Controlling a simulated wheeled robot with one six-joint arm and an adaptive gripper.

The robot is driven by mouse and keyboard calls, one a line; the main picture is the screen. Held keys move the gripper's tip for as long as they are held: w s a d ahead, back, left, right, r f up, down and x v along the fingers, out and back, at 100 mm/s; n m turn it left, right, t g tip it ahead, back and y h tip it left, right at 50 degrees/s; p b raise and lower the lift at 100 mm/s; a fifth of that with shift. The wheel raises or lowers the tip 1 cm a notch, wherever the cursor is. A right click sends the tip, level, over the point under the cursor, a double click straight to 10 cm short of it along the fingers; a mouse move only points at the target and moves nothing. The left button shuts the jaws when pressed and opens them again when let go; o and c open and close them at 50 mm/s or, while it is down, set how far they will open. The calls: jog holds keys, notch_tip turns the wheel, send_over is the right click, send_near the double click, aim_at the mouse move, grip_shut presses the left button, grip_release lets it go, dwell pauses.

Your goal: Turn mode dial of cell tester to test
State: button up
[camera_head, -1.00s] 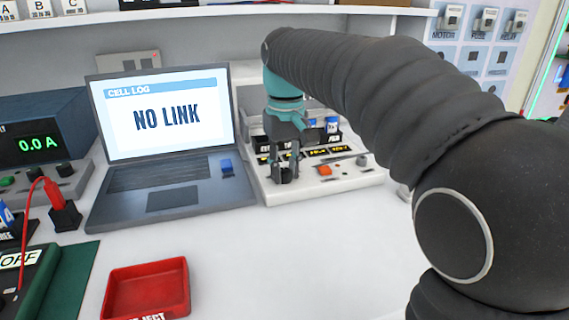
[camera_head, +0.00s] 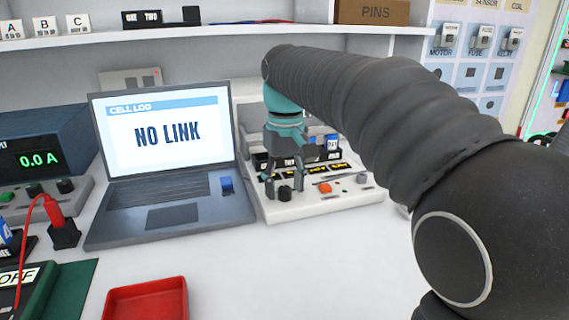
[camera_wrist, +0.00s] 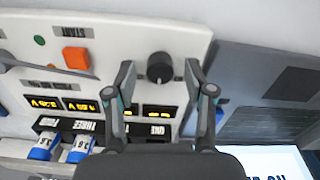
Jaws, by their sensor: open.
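The cell tester (camera_head: 345,204) is a white panel right of the laptop. Its black round mode dial (camera_wrist: 160,67) is at the panel's edge near the laptop; it also shows in the head view (camera_head: 285,193). My gripper (camera_wrist: 160,70) is open and points down at the panel. In the wrist view the dial lies between the two spread fingertips, with a gap on each side. I cannot tell how far down the fingers reach. The dial's pointer and the small labels beside it are too small to read.
An orange button (camera_wrist: 76,58) and a green light (camera_wrist: 40,40) sit on the panel near the dial. Blue cells (camera_wrist: 43,146) stand in slots behind. The laptop (camera_head: 170,217) reads NO LINK. A red tray (camera_head: 147,290) stands in front, with clear white table beside it.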

aim_at(285, 188)
notch_tip(285, 188, up, 11)
jog(key=shift+r, duration=0.2)
jog(key=shift+s, duration=0.1)
dwell(0.5)
